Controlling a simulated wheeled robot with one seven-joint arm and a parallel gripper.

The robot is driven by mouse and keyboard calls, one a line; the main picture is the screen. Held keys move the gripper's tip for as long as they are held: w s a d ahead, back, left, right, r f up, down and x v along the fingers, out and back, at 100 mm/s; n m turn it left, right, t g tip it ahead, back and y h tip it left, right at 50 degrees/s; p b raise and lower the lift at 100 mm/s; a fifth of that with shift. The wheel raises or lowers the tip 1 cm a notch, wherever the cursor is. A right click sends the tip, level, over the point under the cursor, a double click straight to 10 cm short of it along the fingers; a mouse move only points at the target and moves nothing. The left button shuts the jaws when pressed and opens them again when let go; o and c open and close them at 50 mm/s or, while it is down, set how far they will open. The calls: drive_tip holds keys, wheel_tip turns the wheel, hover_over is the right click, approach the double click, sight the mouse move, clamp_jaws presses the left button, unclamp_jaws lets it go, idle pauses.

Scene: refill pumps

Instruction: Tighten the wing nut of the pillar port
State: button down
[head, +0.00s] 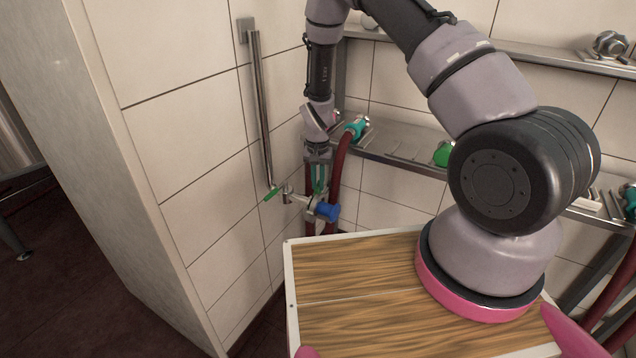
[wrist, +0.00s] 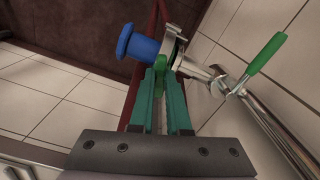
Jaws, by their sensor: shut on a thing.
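The pillar port is a metal outlet on a vertical wall pipe (head: 263,110), with a green lever valve (head: 272,194). The lever also shows in the wrist view (wrist: 266,53). A metal clamp (wrist: 172,45) sits at the port's end, beside a blue fitting (wrist: 137,43), which also shows in the head view (head: 327,212). My gripper (head: 318,190) points down at the clamp. In the wrist view its teal fingers (wrist: 168,75) are shut on the green wing nut (wrist: 187,65), which they partly hide. How tight the nut is cannot be told.
A dark red hose (head: 341,165) with a teal end (head: 356,128) passes just right of my gripper. A metal shelf (head: 398,146) with a green fitting (head: 443,154) runs along the back wall. A wood-topped surface (head: 355,290) lies in front; tiled wall stands close at left.

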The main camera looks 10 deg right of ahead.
sight(318, 184)
drive_tip(key=shift+m, duration=1.5)
drive_tip(key=c, duration=0.9)
unclamp_jaws()
wheel_tip(318, 184, up, 11)
drive_tip(key=shift+f, duration=0.1)
